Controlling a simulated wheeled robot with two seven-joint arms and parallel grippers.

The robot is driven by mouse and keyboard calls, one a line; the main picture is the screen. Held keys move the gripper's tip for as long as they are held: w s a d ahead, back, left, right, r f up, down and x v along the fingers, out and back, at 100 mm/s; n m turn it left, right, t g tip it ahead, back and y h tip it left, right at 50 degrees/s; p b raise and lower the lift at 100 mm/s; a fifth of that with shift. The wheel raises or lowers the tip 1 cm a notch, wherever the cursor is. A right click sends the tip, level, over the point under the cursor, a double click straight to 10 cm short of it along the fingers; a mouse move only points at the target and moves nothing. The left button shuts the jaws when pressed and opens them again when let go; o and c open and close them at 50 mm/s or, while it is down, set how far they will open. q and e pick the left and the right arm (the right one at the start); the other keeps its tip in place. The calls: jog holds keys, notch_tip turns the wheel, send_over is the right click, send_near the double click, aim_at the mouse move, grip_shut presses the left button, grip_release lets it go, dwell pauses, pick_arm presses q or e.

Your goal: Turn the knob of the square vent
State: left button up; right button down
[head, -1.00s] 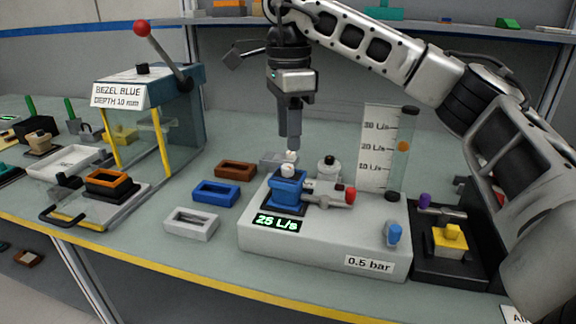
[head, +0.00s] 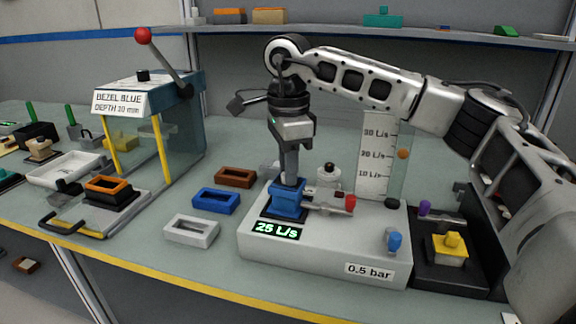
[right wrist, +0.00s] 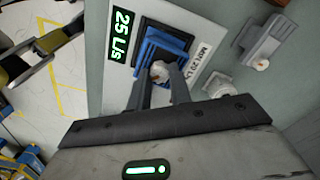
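The square vent (head: 289,197) is a blue square block on the grey test stand, right behind the green "25 L/s" display. Its small whitish knob (right wrist: 160,71) shows in the right wrist view, on top of the blue block. My right gripper (head: 289,180) points straight down over the vent, its fingertips low at the knob. In the right wrist view the two fingers (right wrist: 161,80) stand on either side of the knob, close to it. I cannot tell whether they press on it. The fingers hide the knob in the head view. My left gripper is not in the head view.
The test stand (head: 325,248) carries a red-tipped valve (head: 349,202), a blue knob (head: 394,241) and a "0.5 bar" label. Blue (head: 216,200), brown and white frames lie to its left. A black fixture (head: 450,275) with a yellow part stands right.

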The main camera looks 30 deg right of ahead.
jog(key=shift+m, duration=0.5)
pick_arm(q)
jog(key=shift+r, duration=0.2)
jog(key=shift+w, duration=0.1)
pick_arm(e)
jog(key=c, duration=1.3)
grip_release()
jog(key=shift+o, duration=0.2)
jog(key=shift+r, duration=0.1)
pick_arm(q)
jog(key=p, duration=0.3)
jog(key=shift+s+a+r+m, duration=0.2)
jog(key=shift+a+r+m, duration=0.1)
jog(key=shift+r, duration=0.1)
pick_arm(e)
notch_tip(320, 180, up, 16)
